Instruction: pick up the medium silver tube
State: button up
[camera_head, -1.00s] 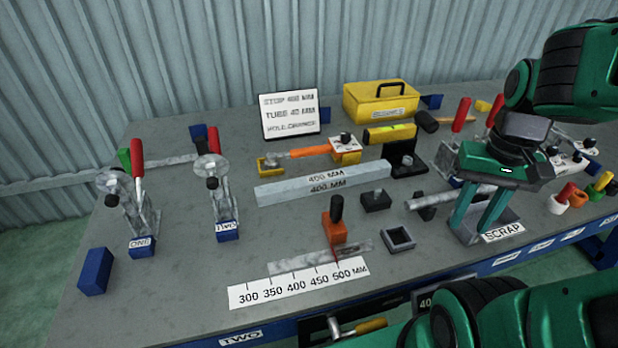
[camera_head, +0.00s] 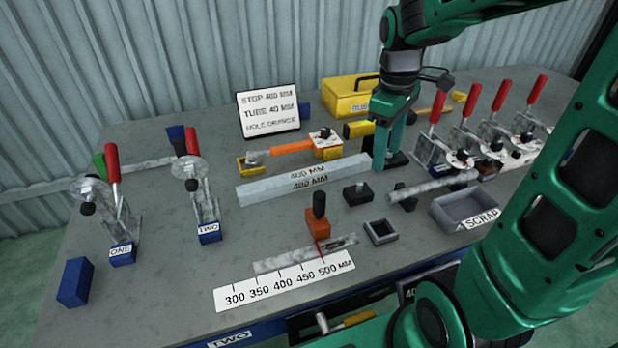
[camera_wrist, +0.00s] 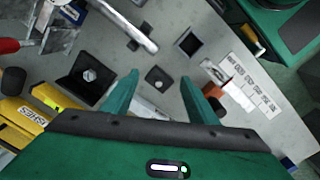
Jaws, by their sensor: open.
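A silver tube (camera_head: 432,187) lies slantwise on a dark support, left of and behind the scrap tray. In the wrist view this tube (camera_wrist: 128,25) runs across the top, beyond my fingertips. Another silver bar (camera_head: 150,164) lies behind the two left clamps. I cannot tell for certain which one is the medium tube. My gripper (camera_head: 382,158) points down at the right end of the 400 mm bar, behind and left of the tube near the tray. Its fingers (camera_wrist: 160,79) are apart with nothing held between them.
The 400 mm bar (camera_head: 300,180), a black bracket (camera_wrist: 85,80), a small black block (camera_head: 358,193) and a square frame (camera_head: 380,232) surround the gripper. The scrap tray (camera_head: 467,211) and several red-handled clamps (camera_head: 468,105) stand right.

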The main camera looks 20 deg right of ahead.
jog(key=w+a+f+n, duration=0.2)
jog(key=w+a+n, duration=0.5)
jog(key=w, duration=0.2)
jog(key=n, duration=0.5)
send_over(308, 172)
notch_tip(308, 172, down, 3)
jog(key=shift+y, duration=0.3)
jog(key=f, duration=0.5)
jog(key=shift+w+f, duration=0.2)
jog(key=shift+s+f, duration=0.2)
jog(key=shift+f, duration=2.4)
grip_shut()
